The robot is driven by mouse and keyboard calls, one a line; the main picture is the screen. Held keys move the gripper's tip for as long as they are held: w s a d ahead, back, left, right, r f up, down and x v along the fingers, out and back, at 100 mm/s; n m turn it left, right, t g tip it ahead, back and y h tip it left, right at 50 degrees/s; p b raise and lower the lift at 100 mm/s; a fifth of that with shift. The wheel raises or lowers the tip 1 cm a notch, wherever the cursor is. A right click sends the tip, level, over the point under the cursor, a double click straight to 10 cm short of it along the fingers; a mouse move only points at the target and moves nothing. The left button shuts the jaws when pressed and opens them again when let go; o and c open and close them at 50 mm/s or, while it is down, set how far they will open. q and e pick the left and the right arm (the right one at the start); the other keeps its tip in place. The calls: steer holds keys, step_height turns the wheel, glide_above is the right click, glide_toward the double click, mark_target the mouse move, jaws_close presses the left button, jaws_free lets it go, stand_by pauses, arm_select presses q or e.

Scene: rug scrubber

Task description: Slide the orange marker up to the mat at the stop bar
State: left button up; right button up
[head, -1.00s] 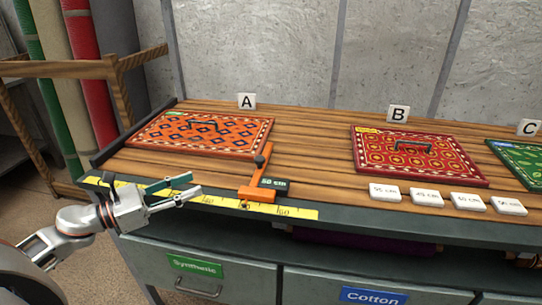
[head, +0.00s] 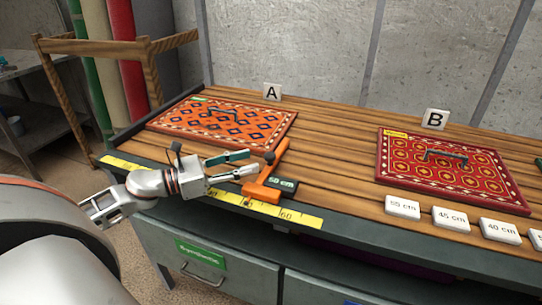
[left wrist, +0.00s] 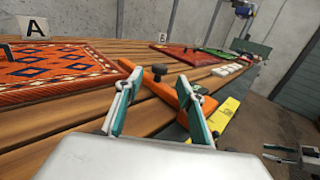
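The orange marker (head: 262,190), with a black knob and a dark "50 cm" plate, sits on the front tape and reaches back over the tabletop. The orange-and-blue patterned mat A (head: 225,122) lies left of it, close beside the dark stop bar (head: 130,134); a gap shows between mat and marker. My left gripper (head: 247,163) is open, its fingertips at the marker's left side. In the left wrist view the knob (left wrist: 159,70) shows between the spread fingers; I cannot tell whether they touch the marker. My right gripper (left wrist: 270,152) shows small at that view's right edge, fingers apart.
A yellow measuring tape (head: 305,219) runs along the front edge. The red mat B (head: 445,165) and white length tiles (head: 450,218) lie to the right. A wooden rack (head: 110,47) with rolled rugs stands left. The boards between the marker and mat B are clear.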

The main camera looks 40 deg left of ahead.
mark_target(265, 157)
arm_select(q)
steer(key=shift+x, duration=3.85)
steer(key=shift+a, duration=0.1)
steer(key=c, duration=0.9)
